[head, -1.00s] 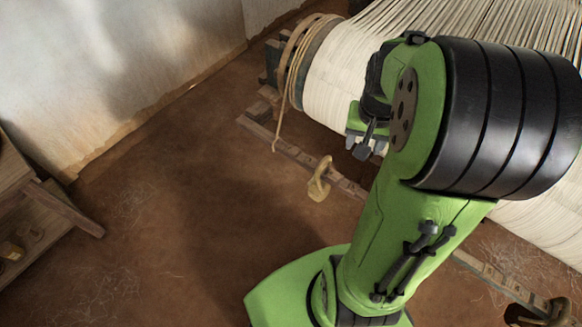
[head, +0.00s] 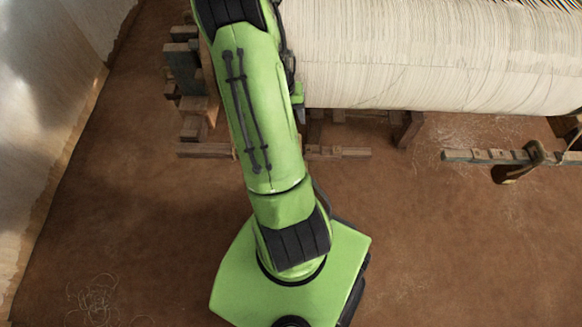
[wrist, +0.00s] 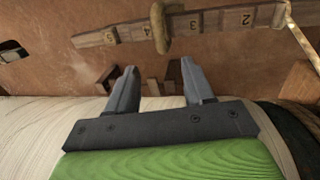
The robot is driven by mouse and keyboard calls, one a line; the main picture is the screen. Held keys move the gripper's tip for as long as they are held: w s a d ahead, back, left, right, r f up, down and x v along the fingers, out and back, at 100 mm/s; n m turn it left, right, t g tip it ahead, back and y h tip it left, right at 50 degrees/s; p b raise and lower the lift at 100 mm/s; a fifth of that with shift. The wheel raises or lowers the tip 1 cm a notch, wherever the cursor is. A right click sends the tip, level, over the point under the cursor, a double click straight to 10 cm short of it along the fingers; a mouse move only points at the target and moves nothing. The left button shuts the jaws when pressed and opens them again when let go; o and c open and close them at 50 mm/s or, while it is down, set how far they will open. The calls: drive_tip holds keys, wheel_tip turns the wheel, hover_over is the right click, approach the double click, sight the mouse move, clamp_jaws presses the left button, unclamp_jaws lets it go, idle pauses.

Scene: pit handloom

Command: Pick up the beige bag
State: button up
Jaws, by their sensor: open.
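The beige bag (wrist: 160,28) shows at the top of the wrist view. It is a narrow tan shape across a wooden rail with numbered blocks, beyond my fingertips and slightly left of the middle. My gripper (wrist: 159,65) is open, with its two grey fingers apart and nothing between them. The bag is clear of the fingers. My fingers are not clear there either.
The loom's large roll of pale threads (head: 430,60) fills the upper right, with wooden supports (head: 408,130) under it. A wall (head: 60,110) stands left. Brown floor in front is mostly open.

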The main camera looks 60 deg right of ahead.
drive_tip(key=f+b, duration=0.1)
drive_tip(key=f, duration=0.3)
drive_tip(key=s+f+b, duration=0.1)
drive_tip(key=f, duration=0.3)
drive_tip(key=s+d+f+b, duration=0.1)
drive_tip(key=f+b, duration=0.1)
drive_tip(key=f, duration=0.2)
drive_tip(key=shift+s+f, duration=0.1)
drive_tip(key=shift+f, duration=0.2)
drive_tip(key=shift+r, duration=0.15)
drive_tip(key=shift+c, duration=0.3)
clamp_jaws()
